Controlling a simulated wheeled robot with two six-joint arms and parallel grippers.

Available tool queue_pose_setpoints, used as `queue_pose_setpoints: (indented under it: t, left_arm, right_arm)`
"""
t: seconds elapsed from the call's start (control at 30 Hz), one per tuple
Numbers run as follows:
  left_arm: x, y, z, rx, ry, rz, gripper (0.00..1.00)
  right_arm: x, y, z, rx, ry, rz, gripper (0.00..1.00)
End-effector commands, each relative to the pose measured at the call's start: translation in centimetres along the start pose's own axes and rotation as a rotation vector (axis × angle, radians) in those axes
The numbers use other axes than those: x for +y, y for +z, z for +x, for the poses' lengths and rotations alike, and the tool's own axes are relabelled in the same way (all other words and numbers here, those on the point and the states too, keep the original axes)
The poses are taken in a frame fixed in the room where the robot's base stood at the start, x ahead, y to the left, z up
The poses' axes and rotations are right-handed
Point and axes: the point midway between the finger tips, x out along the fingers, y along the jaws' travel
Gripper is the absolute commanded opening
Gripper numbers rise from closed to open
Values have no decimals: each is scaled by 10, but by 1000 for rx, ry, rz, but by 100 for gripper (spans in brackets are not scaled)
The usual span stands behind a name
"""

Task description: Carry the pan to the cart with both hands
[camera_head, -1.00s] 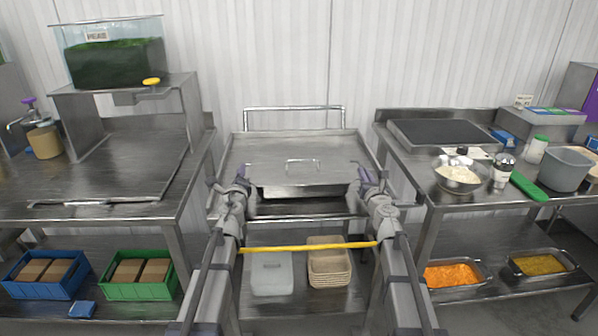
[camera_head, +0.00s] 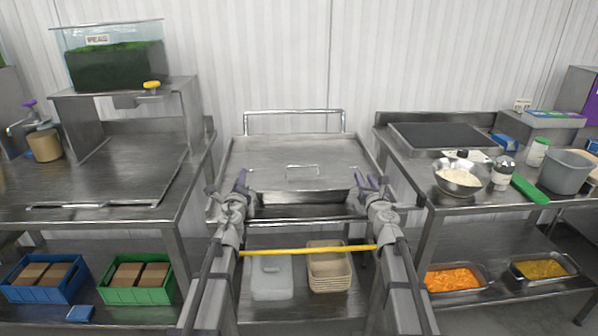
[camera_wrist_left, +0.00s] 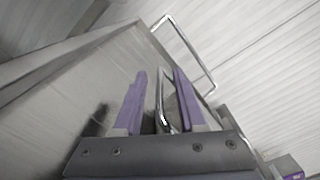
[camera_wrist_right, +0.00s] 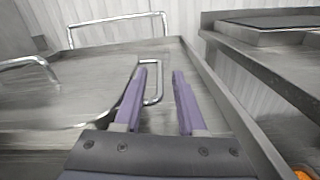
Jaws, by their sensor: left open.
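The steel pan (camera_head: 300,184) with a flat top and a raised bar handle sits on the top of the steel cart (camera_head: 226,165) in the middle of the head view. My left gripper (camera_head: 241,182) is at the pan's left side. In the left wrist view its fingers are spread, with a silver side handle (camera_wrist_left: 164,95) between them. My right gripper (camera_head: 370,182) is at the pan's right side. In the right wrist view its fingers are spread, with the other side handle (camera_wrist_right: 152,82) between them. The pan's underside is hidden.
A push rail (camera_head: 294,113) stands at the cart's back. Steel tables flank the cart, the right one holding a rice bowl (camera_head: 460,178).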

Motion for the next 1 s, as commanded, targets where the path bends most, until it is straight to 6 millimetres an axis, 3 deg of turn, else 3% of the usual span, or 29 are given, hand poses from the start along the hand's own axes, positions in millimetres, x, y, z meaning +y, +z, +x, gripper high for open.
queue_pose_setpoints:
  t: [0.5,0.8,1.0]
  left_arm:
    - [0,0,-98,0,0,0,40]
    - [0,0,-106,-1,1,0,40]
    - [0,0,-106,-1,1,0,40]
  right_arm:
    - [0,0,0,0,0,0,40]
    - [0,0,-1,0,0,0,40]
    - [0,0,-16,0,0,0,40]
